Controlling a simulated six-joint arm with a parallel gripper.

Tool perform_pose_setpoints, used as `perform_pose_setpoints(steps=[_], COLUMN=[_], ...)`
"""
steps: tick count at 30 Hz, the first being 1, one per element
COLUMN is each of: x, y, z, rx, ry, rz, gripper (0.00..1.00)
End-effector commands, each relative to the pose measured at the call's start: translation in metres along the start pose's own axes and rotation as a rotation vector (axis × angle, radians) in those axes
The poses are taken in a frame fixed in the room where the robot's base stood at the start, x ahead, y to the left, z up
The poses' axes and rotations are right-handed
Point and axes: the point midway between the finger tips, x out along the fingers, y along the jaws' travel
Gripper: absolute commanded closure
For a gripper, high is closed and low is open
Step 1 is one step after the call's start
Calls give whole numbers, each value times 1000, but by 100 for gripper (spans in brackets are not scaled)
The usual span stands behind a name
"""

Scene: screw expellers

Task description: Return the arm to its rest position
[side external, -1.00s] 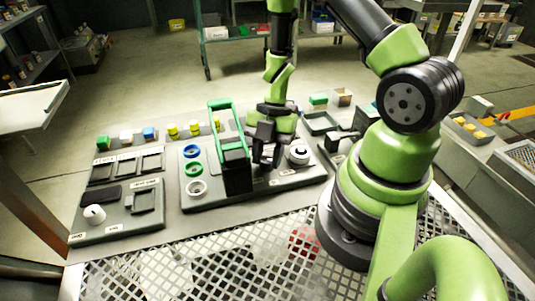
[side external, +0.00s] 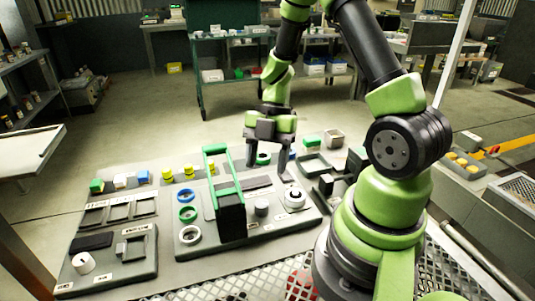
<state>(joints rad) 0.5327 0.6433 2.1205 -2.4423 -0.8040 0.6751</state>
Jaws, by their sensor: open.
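My gripper (side external: 267,172) is in the upper middle of the side external view, pointing down above the far edge of the grey fixture board (side external: 270,233). Its two dark fingers are apart. A green round part (side external: 263,158) shows between them; it seems to lie behind them, and I cannot tell its exact distance. A black block with a green handle frame (side external: 229,213) stands on the board, left of my gripper. A white round part with a dark ring (side external: 294,197) sits on the board to the right, below my fingers.
Left is a tray with empty slots (side external: 118,208). Grey bins (side external: 314,164) stand right. The space above the table looks clear.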

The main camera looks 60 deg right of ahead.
Motion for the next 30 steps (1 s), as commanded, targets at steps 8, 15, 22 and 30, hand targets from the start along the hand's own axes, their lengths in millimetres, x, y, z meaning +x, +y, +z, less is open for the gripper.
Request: perform_pose_setpoints(steps=[8,15,22,30], x=[-13,-14,-58,-173], y=[0,3,60,85], z=[0,-1,-18,-50], rx=[1,6,166,681], ry=[-1,-7,-123,-219], rz=[-1,16,394,1053], gripper=[43,43,43,43])
